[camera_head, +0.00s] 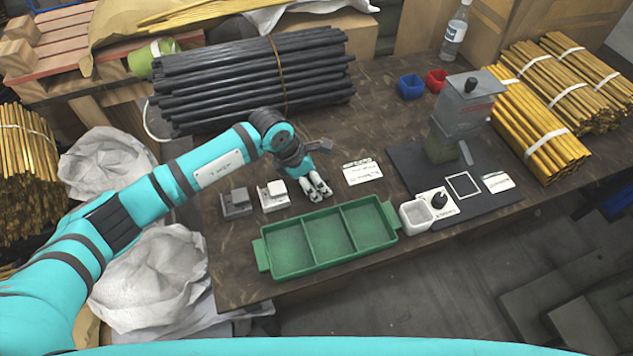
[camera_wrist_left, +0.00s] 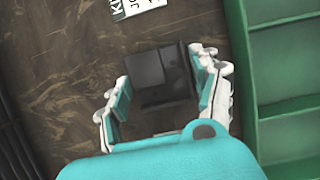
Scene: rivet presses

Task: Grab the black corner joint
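The black corner joint (camera_wrist_left: 160,76) lies on the brown table and shows in the left wrist view as a dark block with a raised part. My left gripper (camera_wrist_left: 163,88) is open, with one finger on each side of the joint. Small gaps seem to show beside it; contact is unclear. In the head view my left gripper (camera_head: 318,188) points down at the table behind the green tray, and it mostly hides the black joint there. My right gripper is not in view.
A grey joint (camera_head: 236,203) and a white joint (camera_head: 272,195) stand left of the gripper. The green three-compartment tray (camera_head: 262,256) is in front, a label card (camera_head: 362,171) to the right. Black tubes (camera_head: 250,80) lie behind. A press (camera_head: 465,105) stands right.

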